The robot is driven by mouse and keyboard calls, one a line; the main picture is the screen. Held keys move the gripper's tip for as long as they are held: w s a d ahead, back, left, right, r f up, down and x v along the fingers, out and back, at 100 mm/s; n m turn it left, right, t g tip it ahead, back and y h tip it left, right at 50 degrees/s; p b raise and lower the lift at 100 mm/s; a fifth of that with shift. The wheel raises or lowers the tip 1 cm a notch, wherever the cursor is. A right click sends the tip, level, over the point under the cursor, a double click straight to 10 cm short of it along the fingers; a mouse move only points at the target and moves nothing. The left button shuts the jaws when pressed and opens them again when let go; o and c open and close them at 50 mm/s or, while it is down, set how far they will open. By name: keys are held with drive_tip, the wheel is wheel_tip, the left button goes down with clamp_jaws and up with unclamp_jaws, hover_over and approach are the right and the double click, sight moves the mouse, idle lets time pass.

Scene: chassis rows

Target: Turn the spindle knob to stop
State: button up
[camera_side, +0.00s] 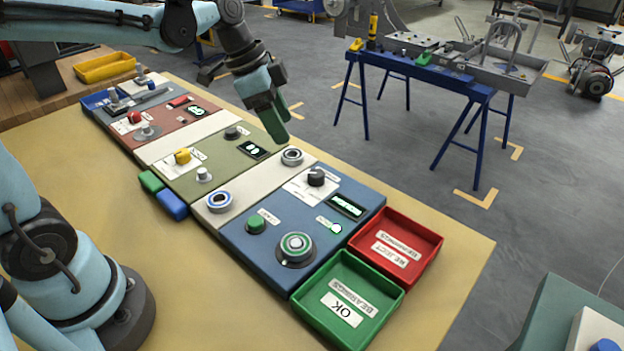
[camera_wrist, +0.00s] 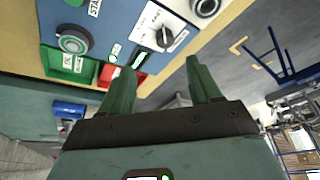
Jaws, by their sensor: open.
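A black knob (camera_side: 316,177) stands on a white dial plate on the blue panel (camera_side: 258,218). It also shows in the wrist view (camera_wrist: 165,38), on its white dial. Its label is too small to read, so I cannot tell if it is the spindle knob, nor its exact setting. My gripper (camera_side: 276,124) hangs in the air above and beyond the panels' far edge, pointing down. In the wrist view my gripper (camera_wrist: 160,70) shows two green fingers spread apart with nothing between them. The knob appears beyond the fingertips, untouched.
The blue panel also carries a green button (camera_side: 256,223), a ringed round control (camera_side: 296,248) and a lit display (camera_side: 346,206). A red tray (camera_side: 432,238) and green tray (camera_side: 390,302) stand beside the blue panel.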

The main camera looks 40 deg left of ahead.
sight(317, 173)
drive_tip(key=w+d+f+m, duration=0.1)
drive_tip(key=f, duration=0.3)
drive_tip(key=w+d+f+m, duration=0.1)
drive_tip(key=w+f, duration=0.1)
drive_tip(key=f, duration=0.2)
drive_tip(key=w+d+f+h, duration=0.1)
drive_tip(key=w+f, duration=0.1)
drive_tip(key=f, duration=0.2)
drive_tip(key=shift+w+d+m+g, duration=0.1)
drive_tip(key=shift+d+m+g, duration=0.25)
drive_tip(key=shift+m+g, duration=0.05)
drive_tip(key=shift+c, duration=0.3)
drive_tip(key=c, duration=1)
